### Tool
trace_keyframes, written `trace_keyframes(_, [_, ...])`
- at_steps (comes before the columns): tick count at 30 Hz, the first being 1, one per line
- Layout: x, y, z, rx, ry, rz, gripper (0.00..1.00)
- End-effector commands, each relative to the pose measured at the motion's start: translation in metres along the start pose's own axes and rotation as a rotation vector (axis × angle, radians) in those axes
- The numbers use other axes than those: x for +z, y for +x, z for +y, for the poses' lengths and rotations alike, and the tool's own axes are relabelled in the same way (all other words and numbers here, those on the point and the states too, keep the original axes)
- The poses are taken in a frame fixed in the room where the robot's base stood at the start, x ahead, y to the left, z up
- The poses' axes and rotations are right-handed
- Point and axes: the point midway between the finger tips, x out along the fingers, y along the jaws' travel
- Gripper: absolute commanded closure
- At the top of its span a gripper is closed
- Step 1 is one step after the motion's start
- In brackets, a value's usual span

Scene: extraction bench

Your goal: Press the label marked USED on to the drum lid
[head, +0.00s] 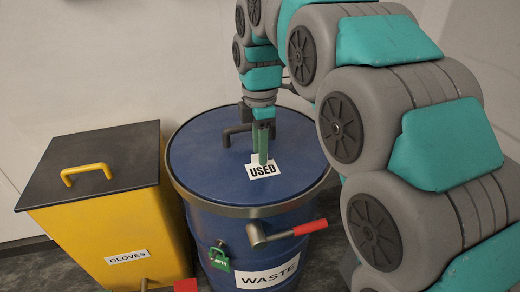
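The white label marked USED (264,171) shows against the blue drum lid (205,150), near the lid's front edge. I cannot tell whether it lies fully flat on the lid or is a little above it. My gripper (263,162) points down from above, with its green fingertips at the label's top edge and covering part of it. The fingers overlap in this view, so any gap between them is hidden. The lid sits on the blue drum (215,226), inside a metal rim.
A dark handle (236,131) stands up on the lid just behind my gripper. A yellow GLOVES bin (110,225) stands left.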

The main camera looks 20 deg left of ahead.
Motion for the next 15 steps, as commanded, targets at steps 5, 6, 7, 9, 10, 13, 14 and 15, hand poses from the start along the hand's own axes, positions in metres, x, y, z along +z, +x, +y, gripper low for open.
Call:
trace_keyframes(5, [0.0, -0.021, 0.002, 0.007, 0.0, 0.0, 0.62])
trace_keyframes(6, [0.0, -0.026, 0.001, 0.004, 0.0, 0.0, 0.62])
trace_keyframes(7, [0.0, -0.03, 0.001, 0.003, 0.0, 0.0, 0.62])
trace_keyframes(9, [0.0, -0.041, 0.002, 0.008, 0.0, 0.0, 0.62])
trace_keyframes(10, [0.0, -0.044, 0.002, 0.007, 0.0, 0.0, 0.62])
trace_keyframes(13, [0.0, -0.055, 0.001, 0.004, 0.0, 0.0, 0.62])
trace_keyframes(14, [0.0, -0.059, 0.001, 0.006, 0.0, 0.0, 0.62])
trace_keyframes(15, [0.0, -0.062, 0.002, 0.007, 0.0, 0.0, 0.62])
